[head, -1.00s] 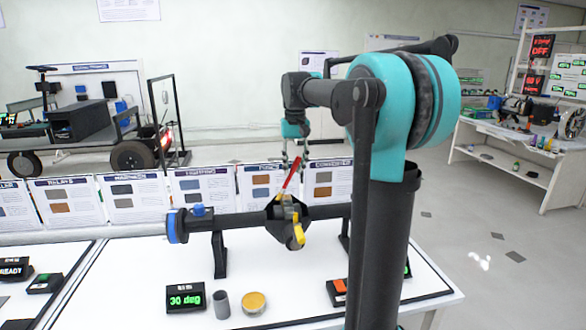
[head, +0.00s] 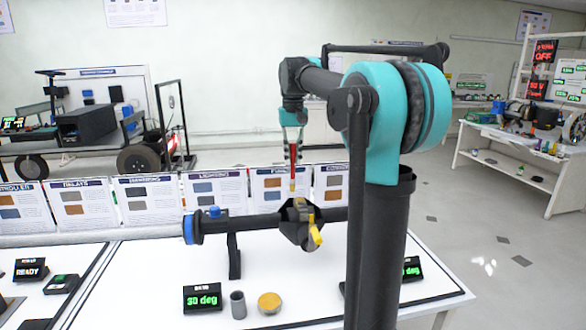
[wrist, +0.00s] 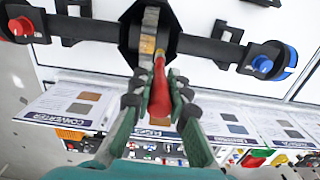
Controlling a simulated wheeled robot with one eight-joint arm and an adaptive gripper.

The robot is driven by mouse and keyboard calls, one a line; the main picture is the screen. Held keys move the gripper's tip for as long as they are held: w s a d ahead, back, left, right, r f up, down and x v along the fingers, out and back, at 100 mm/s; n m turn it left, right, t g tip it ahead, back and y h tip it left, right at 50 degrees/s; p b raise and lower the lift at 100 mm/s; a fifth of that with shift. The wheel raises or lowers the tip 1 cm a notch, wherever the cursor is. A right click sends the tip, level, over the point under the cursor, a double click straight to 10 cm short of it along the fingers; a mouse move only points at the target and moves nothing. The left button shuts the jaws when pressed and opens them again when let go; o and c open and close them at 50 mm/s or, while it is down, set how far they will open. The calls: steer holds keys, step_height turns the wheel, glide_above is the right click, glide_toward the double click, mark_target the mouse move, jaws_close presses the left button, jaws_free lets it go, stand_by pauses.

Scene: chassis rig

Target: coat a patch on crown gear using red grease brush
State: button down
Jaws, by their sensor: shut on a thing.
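My gripper (head: 293,158) is shut on the red grease brush (head: 293,170). The brush hangs nearly upright, tip down, just above the dark axle housing (head: 298,232). In the wrist view, the red brush (wrist: 160,92) lies between the fingers of my gripper (wrist: 157,84). Its yellowish tip points to a grey gear (wrist: 150,22) inside the open housing, which appears to be the crown gear. A yellow-brown area shows by the tip; I cannot tell whether it is on the gear or whether the tip touches it. In the head view, the housing mostly hides the gear.
A yellow part (head: 315,234) sticks out at the housing's front. A 30 deg display (head: 202,298), a grey cup (head: 238,305) and a round yellow-topped tin (head: 270,303) stand on the white table. Information cards (head: 213,188) line its back edge. My arm covers the table's right part.

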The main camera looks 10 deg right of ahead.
steer(key=shift+r, duration=2.4)
